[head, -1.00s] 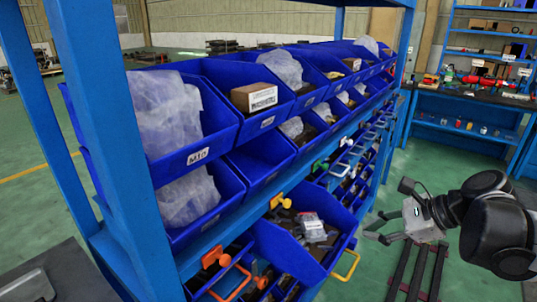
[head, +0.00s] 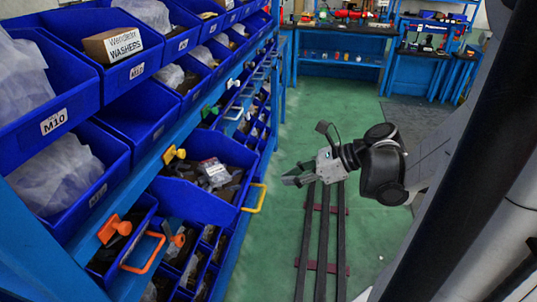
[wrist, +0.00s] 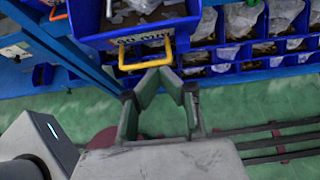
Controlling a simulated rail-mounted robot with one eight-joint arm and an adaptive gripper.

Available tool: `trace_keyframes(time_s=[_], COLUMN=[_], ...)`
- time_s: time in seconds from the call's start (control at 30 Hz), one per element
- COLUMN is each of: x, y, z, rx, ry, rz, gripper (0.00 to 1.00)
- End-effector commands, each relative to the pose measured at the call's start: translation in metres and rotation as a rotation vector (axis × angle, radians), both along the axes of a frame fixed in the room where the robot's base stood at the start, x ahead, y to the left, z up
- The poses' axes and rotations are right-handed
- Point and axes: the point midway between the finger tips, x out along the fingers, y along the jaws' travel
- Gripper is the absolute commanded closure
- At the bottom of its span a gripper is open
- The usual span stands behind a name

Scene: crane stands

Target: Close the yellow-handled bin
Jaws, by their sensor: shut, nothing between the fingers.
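The blue bin (head: 190,198) with the yellow handle (head: 260,198) sticks out of the rack into the aisle, past the bins beside it. It holds dark parts and a clear plastic bag. In the wrist view, the bin's labelled front (wrist: 112,42) and yellow handle (wrist: 147,52) are at the top, just beyond my fingertips. My gripper (head: 292,177) is right of the handle in the head view, over the aisle. In the wrist view my gripper (wrist: 160,80) is shut and empty, its tips close to the handle's lower bar. I cannot tell whether they touch.
An orange-handled bin (head: 143,252) sits nearer on the same rack. Orange and yellow knobs stick out along the rack's rail (head: 160,160). Dark floor rails (head: 322,240) run under my arm. The green aisle floor (head: 250,250) is otherwise clear. A workbench (head: 345,62) stands at the far end.

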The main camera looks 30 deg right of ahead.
Motion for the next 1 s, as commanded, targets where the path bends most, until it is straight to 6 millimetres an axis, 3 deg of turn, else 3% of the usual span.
trace_keyframes(time_s=[0.27, 0.6, 1.0], x=[0.028, 0.049, 0.051], y=[0.03, 0.051, 0.053], z=[-0.028, -0.01, -0.009], rx=[0.0, -0.001, -0.001], ry=[0.0, 0.0, 0.001], rz=[0.005, 0.001, 0.0], gripper=[1.0, 1.0, 1.0])
